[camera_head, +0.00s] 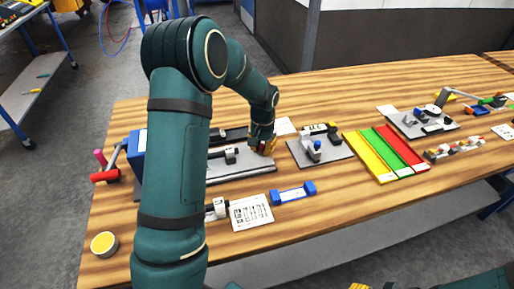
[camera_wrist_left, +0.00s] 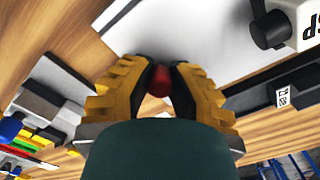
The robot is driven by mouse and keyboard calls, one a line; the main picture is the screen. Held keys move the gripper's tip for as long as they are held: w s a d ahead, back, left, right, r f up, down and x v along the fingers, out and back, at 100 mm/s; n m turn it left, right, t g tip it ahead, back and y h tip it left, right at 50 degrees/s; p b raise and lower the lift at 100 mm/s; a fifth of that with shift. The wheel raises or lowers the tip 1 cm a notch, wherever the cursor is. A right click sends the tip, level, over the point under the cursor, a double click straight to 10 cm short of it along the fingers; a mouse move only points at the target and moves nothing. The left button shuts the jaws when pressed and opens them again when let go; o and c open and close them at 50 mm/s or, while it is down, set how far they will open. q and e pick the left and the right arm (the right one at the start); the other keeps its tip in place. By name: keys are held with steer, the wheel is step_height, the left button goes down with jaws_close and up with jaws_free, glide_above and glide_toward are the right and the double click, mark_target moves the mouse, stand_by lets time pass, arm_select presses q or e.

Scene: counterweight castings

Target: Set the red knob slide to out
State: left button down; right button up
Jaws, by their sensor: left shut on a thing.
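The red knob (camera_wrist_left: 160,82) sits between the yellow ribbed fingers of my left gripper (camera_wrist_left: 160,76) in the left wrist view. The fingers are shut on it. In the head view my left gripper (camera_head: 263,147) reaches down over the right end of a grey plate (camera_head: 240,169), and the knob is mostly hidden by the fingers. The pale plate (camera_wrist_left: 205,35) also fills the upper middle of the wrist view. How far out the slide stands cannot be read. A yellow edge of what looks like my right gripper (camera_head: 358,287) shows at the bottom of the head view.
Yellow, green and red strips (camera_head: 386,152) lie farther right. A blue-ended block (camera_head: 293,193) and a printed sheet (camera_head: 250,212) lie in front. A red-handled blue device (camera_head: 135,152) stands left.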

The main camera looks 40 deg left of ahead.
arm_select(q)
steer(key=shift+w+d, duration=0.15)
steer(key=shift+d, duration=0.05)
steer(key=c, duration=0.8)
jaws_free()
steer(key=shift+w, duration=0.1)
steer(key=shift+c, duration=0.2)
step_height(320, 180, up, 12)
